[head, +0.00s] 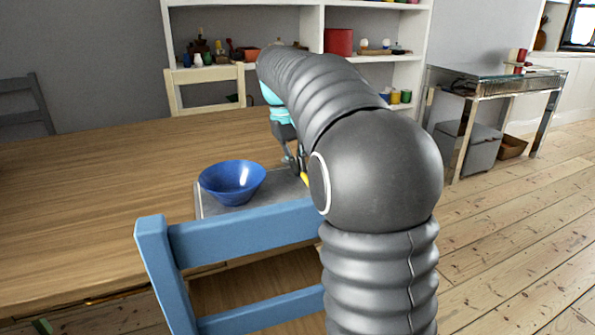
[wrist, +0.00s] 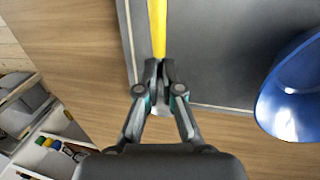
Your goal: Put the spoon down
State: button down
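A yellow handle, which I take to be the spoon (wrist: 157,25), runs up from my gripper (wrist: 160,72) to the top edge of the wrist view. My fingertips are close together on the handle's near end. The spoon's far end is out of the frame. In the head view only a small yellow piece (head: 304,178) shows beside my gripper (head: 299,168), and my arm hides the rest. The spoon is over or on a dark grey tray (wrist: 215,70); I cannot tell whether it touches it.
A blue bowl (head: 232,182) stands on the tray, right of the spoon in the wrist view (wrist: 292,90). The tray lies on a wooden table (head: 100,180), clear to the left. A blue chair (head: 240,236) stands in front, a cream chair (head: 205,75) behind.

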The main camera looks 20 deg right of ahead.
jog(key=shift+f, duration=0.65)
jog(key=shift+f, duration=0.1)
jog(key=c, duration=1.3)
grip_release()
jog(key=r, duration=0.4)
jog(key=a+r+p, duration=0.1)
jog(key=r, duration=0.3)
jog(key=a+r+p, duration=0.1)
jog(key=r, duration=0.3)
jog(key=shift+a, duration=0.15)
